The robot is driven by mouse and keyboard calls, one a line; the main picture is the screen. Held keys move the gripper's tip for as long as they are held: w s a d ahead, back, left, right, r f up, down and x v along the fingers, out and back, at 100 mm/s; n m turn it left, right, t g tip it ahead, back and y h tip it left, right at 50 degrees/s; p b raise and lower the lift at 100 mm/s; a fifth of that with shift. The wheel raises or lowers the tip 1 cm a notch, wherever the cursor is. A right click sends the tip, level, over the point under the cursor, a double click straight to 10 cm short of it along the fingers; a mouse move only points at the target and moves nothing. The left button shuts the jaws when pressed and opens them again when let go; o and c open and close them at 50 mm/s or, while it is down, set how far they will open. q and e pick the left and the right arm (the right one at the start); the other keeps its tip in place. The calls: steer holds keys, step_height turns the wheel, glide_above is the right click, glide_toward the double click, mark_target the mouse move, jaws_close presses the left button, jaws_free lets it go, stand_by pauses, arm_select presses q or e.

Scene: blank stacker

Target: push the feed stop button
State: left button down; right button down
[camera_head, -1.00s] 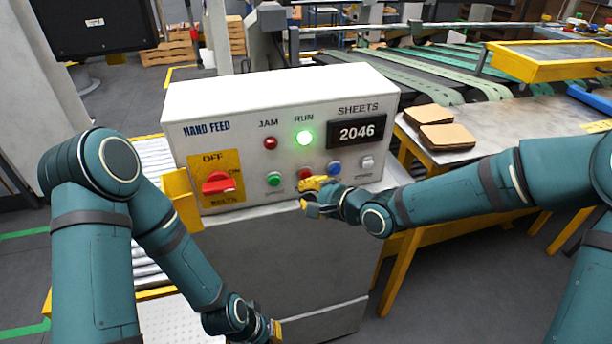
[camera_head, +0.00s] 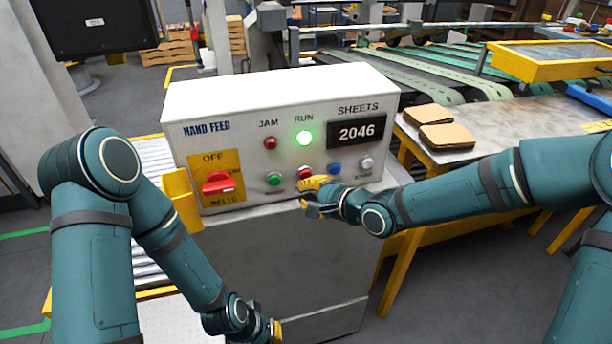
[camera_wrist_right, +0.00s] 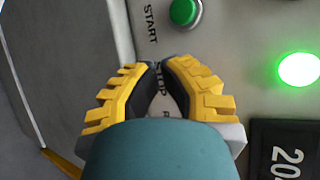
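The hand feed control box (camera_head: 290,100) shows a row of buttons low on its front. The red button (camera_head: 305,173) sits between a green button (camera_head: 273,179) and a blue one (camera_head: 334,169). My right gripper (camera_head: 306,198) is just below the red button; contact is unclear. In the right wrist view, its yellow fingers (camera_wrist_right: 157,68) converge with their tips nearly together, nothing held, over a partly covered STOP label. The green button (camera_wrist_right: 184,12) beside the START label shows there, but the red button is hidden. My left gripper (camera_head: 275,329) is low, its fingers barely visible.
The RUN lamp (camera_head: 304,138) glows green, and the counter (camera_head: 357,132) reads 2046. A red belts switch (camera_head: 218,183) is at the left of the panel. A table (camera_head: 500,122) with brown sheet stacks (camera_head: 447,136) stands to the right, beneath my right arm.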

steer(key=shift+w, duration=0.2)
steer(key=shift+w+a+p, duration=0.15)
steer(key=shift+w+p, duration=0.1)
steer(key=shift+p, duration=0.05)
steer(key=shift+w+a, duration=0.1)
steer(key=shift+w, duration=0.35)
stand_by(0.8)
steer(key=shift+s, duration=0.1)
steer(key=shift+s+d+p, duration=0.25)
steer(key=shift+s+p, duration=0.05)
steer(key=shift+s, duration=0.45)
steer(key=s, duration=0.1)
steer(key=s+d, duration=0.1)
steer(key=s, duration=0.2)
steer(key=shift+s+d+p, duration=0.3)
steer(key=shift+s+p, duration=0.05)
steer(key=shift+s, duration=0.05)
stand_by(0.8)
